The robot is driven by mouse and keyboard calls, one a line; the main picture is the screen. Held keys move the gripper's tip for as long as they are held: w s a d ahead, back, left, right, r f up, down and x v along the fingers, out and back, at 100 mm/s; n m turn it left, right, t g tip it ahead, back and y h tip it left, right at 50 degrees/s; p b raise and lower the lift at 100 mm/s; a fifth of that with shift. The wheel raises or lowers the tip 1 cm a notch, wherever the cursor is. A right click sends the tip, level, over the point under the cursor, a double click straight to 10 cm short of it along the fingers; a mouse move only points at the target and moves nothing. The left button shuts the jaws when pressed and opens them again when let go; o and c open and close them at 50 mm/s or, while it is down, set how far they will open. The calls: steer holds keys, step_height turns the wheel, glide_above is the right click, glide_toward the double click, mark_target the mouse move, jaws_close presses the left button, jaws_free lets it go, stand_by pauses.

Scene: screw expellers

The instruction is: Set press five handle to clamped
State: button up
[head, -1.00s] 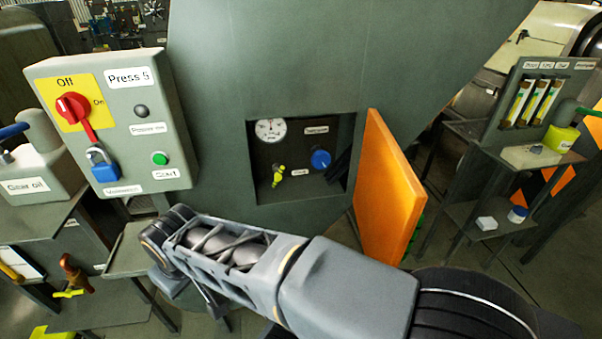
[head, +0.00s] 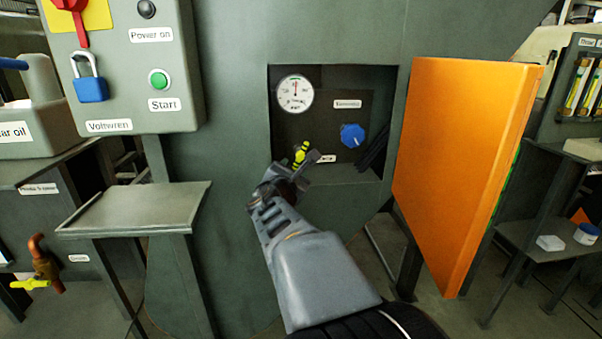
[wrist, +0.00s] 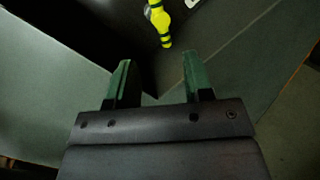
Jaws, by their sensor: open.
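The yellow handle (head: 301,153) with dark bands sits low in the recess of the press, left of a small white label. It also shows at the top of the wrist view (wrist: 160,22), beyond my fingertips and roughly between their lines. My gripper (head: 290,180) is at the lower front of the recess, just below the handle, and hides part of its lower end. In the wrist view my gripper (wrist: 155,75) is open, with two green fingers apart and nothing between them. The handle appears apart from the fingers.
The recess holds a round gauge (head: 295,93) and a blue knob (head: 352,135). An open orange door (head: 460,170) stands right of it. The control box (head: 125,70), with a blue padlock (head: 91,89), and a small grey shelf (head: 135,208) are to the left.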

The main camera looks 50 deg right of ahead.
mark_target(300, 156)
steer(key=shift+n, duration=0.6)
steer(key=b+x, duration=0.1)
steer(key=x, duration=1.3)
steer(key=shift+w, duration=0.25)
steer(key=c, duration=0.8)
steer(key=shift+c, duration=0.2)
